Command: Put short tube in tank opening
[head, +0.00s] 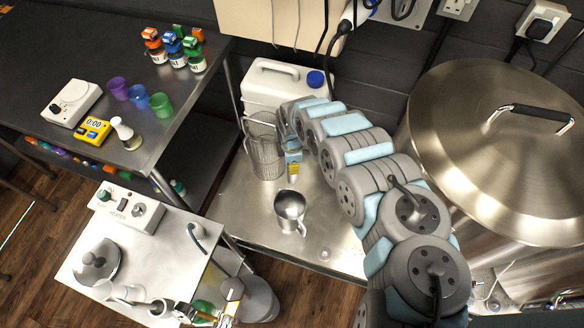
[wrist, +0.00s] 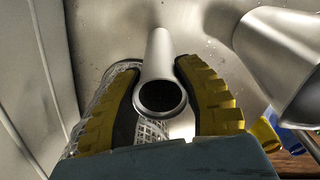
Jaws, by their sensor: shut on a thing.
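My gripper (wrist: 165,97) has yellow-and-black fingers on both sides of a short grey metal tube (wrist: 158,58). It is shut on the tube, whose dark open end faces the wrist camera. In the head view my gripper (head: 293,168) is low over the steel table, right of the wire basket; the tube is not clearly visible there. I cannot make out which part is the tank opening.
A wire basket (head: 264,150) and metal jug (head: 290,210) stand close to my gripper; the jug also fills the wrist view's right side (wrist: 285,60). A white canister (head: 270,85) is behind. A large lidded kettle (head: 500,140) stands right. The dark bench (head: 75,60) holds bottles and cups.

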